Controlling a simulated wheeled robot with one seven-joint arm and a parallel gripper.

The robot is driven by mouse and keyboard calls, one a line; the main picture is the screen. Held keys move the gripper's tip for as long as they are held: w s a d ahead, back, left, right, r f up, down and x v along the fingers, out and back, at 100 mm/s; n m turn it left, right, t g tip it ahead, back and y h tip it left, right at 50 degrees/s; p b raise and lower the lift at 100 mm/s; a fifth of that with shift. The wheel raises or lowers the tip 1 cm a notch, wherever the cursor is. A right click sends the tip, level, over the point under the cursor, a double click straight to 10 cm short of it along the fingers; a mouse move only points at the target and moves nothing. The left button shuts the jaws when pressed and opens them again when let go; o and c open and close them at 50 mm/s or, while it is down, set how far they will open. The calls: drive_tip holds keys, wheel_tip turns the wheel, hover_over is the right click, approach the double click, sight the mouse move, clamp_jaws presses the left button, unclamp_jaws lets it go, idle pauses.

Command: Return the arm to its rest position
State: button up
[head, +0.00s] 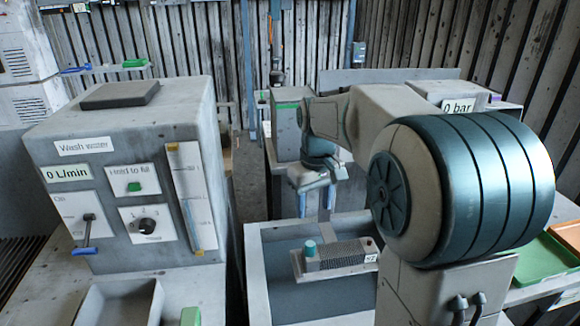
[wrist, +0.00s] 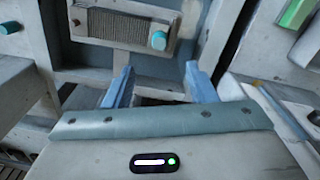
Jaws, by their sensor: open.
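My gripper (head: 316,200) hangs at the end of my bent arm, above the far edge of the grey sunken bay (head: 254,262). Its two pale blue fingers are apart with nothing between them. In the wrist view my gripper (wrist: 155,88) also shows open and empty. Beyond the fingers lies a block with a ribbed grey panel (wrist: 115,27) and a teal knob (wrist: 158,40). The same block (head: 345,252) sits in the bay in the head view, apart from the fingers. My arm's large upper part hides much of the right side.
A grey wash water cabinet (head: 130,175) with a lever, dial and gauge stands at left. A box labelled 0 bar (head: 455,95) stands behind my arm. Green and orange trays (head: 540,258) lie at right. A slatted wall closes the back.

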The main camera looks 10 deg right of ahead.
drive_tip(key=s+f+m+t, duration=0.2)
drive_tip(key=s+m+t, duration=0.1)
drive_tip(key=s, duration=1.6)
drive_tip(key=shift+s+f, duration=0.15)
drive_tip(key=shift+s, duration=0.05)
drive_tip(key=shift+s+f, duration=0.3)
drive_tip(key=shift+s, duration=0.15)
drive_tip(key=shift+c, duration=0.3)
